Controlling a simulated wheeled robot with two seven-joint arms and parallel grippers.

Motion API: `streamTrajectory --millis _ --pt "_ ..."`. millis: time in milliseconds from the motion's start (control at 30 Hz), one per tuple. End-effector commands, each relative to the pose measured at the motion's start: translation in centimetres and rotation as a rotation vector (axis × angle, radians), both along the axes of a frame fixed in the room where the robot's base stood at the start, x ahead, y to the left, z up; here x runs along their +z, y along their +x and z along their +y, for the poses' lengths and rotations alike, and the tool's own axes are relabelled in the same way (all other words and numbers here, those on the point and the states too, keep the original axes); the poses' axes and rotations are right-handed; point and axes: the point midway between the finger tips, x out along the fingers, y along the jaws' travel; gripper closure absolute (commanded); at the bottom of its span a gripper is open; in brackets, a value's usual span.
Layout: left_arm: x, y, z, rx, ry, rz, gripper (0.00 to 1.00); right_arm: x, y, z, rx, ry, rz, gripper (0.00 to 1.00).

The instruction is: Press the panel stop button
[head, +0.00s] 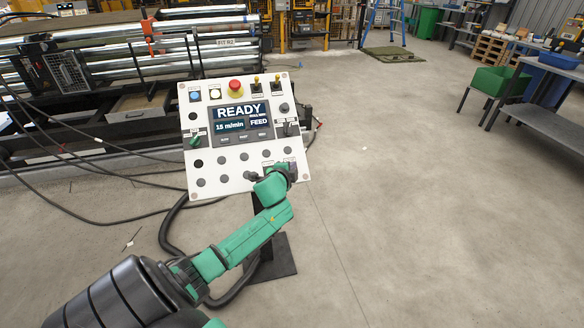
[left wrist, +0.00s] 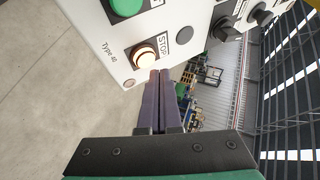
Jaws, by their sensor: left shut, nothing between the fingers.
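The white control panel (head: 236,187) stands tilted on a dark post in the head view, its screen (head: 240,118) reading READY, 15 m/min and FEED. In the left wrist view, the stop button (left wrist: 146,57) is a pale, glowing round button beside a STOP label. A green button (left wrist: 127,6) is next to it. My left gripper (left wrist: 160,73) is shut and empty, its fingertips just beside the stop button; I cannot tell whether they touch. In the head view my left gripper (head: 292,172) is at the panel's lower right corner and hides that button. My right gripper is out of view.
A red mushroom button (head: 235,88) is at the panel's top. A machine with metal rollers (head: 115,45) stands behind on the left, with black cables (head: 110,175) on the floor. A workbench (head: 545,95) and green bin (head: 497,84) are at right. The floor between is clear.

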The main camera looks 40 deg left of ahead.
Motion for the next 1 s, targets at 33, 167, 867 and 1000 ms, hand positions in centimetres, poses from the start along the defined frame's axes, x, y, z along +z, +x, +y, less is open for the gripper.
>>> streamTrajectory --millis 33,167,867,1000 --pt "1.0 -0.2 -0.3 -0.001 -0.002 0.0 1.0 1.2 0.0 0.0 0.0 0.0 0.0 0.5" --pt "2.1 -0.7 -1.0 0.001 -0.002 -0.001 1.0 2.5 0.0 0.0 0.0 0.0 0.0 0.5" --pt "3.5 -1.6 -2.3 0.001 0.0 -0.001 1.0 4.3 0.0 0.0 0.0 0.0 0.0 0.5" --pt "3.5 -1.6 -2.3 0.001 0.0 -0.001 1.0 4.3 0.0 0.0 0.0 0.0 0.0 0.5"
